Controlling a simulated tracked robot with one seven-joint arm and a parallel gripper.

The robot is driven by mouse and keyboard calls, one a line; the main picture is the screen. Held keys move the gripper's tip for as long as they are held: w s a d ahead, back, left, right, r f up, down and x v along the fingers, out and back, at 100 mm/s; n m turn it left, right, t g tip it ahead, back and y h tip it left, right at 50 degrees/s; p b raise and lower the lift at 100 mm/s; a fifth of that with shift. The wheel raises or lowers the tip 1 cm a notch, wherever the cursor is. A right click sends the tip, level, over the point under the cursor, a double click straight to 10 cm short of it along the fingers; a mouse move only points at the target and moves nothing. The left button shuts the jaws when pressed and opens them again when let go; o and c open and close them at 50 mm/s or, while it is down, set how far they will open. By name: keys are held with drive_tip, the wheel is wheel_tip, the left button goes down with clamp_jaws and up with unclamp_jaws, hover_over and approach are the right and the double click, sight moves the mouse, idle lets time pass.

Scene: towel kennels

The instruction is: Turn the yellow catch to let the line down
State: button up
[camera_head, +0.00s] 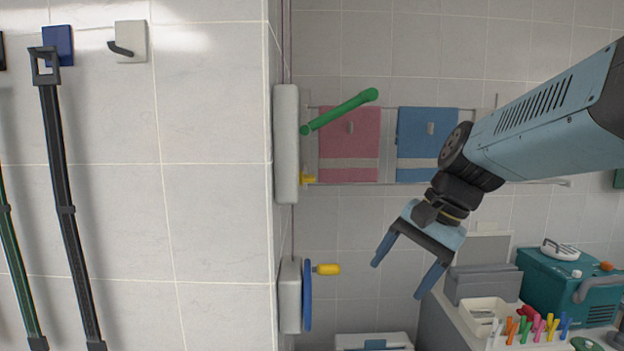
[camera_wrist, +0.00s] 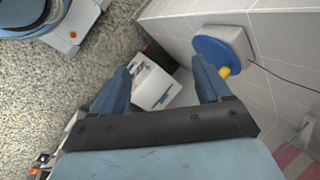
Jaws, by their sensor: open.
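The small yellow catch (camera_head: 308,179) sticks out from the long white wall housing (camera_head: 286,150), below a green lever (camera_head: 340,110) that slants up to the right. Below it, a blue wheel (camera_head: 308,296) with a yellow knob (camera_head: 327,269) sits on a second white housing. A thin dark reddish line (camera_head: 287,45) runs up the wall edge. My gripper (camera_head: 399,279) is open and empty, pointing down, right of the wheel and lower than the catch. The wrist view shows the wheel (camera_wrist: 215,55) near the right finger; I cannot make out the catch there.
A pink towel (camera_head: 349,145) and a blue towel (camera_head: 427,135) hang on rails behind. A counter at lower right holds a tray of coloured clips (camera_head: 488,306) and a teal case (camera_head: 560,285). Straps (camera_head: 60,170) hang on the left wall. A white box (camera_wrist: 155,85) stands below my gripper.

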drive_tip(key=w+a+r+m+g+y, duration=0.25)
drive_tip(key=w+r+m+y, duration=0.3)
drive_tip(key=w, duration=0.35)
drive_tip(key=m+t+y, duration=0.2)
drive_tip(key=m+y, duration=0.4)
drive_tip(key=y, duration=0.2)
approach(307, 178)
drive_tip(key=w+a, duration=0.2)
drive_tip(key=a, duration=0.6)
drive_tip(key=shift+w, duration=0.25)
drive_tip(key=shift+d+g+h, duration=0.1)
drive_tip(key=shift+g+h, duration=0.15)
drive_tip(key=shift+c, duration=0.3)
drive_tip(key=c, duration=1)
drive_tip(key=shift+r, duration=0.1)
